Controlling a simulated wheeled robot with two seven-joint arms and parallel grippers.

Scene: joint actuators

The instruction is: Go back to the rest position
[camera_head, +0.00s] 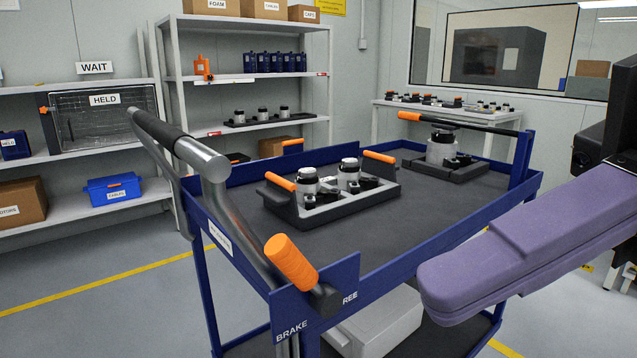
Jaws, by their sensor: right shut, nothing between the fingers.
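My right gripper (455,288) comes in from the right edge as a large purple-grey shape, close to the camera. It is shut and empty, over the near right side of the blue cart (400,262), apart from the trays on it. My left gripper is not in view. The cart has a dark top, a grey push handle (200,157) at left and an orange-gripped brake lever (291,259) at its near corner.
A tray (345,208) with orange handles and several parts sits on the cart, with another dark tray (440,168) behind it. A light box (375,325) is on the lower shelf. Shelving (255,75) lines the back wall. The floor at left is clear.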

